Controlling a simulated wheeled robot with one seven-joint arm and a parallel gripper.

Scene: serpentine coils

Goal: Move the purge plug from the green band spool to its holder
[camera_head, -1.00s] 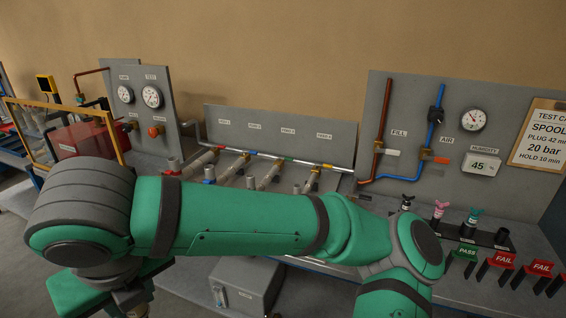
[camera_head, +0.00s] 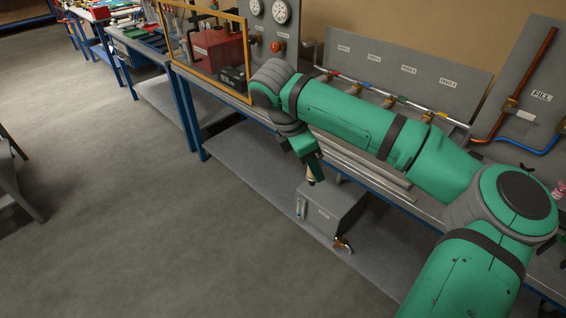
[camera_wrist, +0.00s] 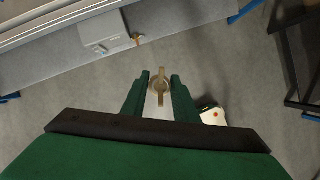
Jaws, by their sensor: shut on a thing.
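My gripper (camera_wrist: 161,80) is shut on a tan, brass-like plug with a bar-shaped top, the purge plug (camera_wrist: 161,88), in the wrist view. Bare grey floor shows beneath it. In the head view my gripper (camera_head: 313,178) hangs in front of the bench, above a grey box on the low shelf; the plug is too small to make out there. The plug holder is not clearly in view; only a pink plug top (camera_head: 558,190) shows at the right edge.
The grey box (camera_head: 331,208) with a brass tap stands on the low shelf (camera_head: 255,165); it also shows in the wrist view (camera_wrist: 104,33). A yellow-framed guard (camera_head: 205,62) and a gauge panel stand at the back.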

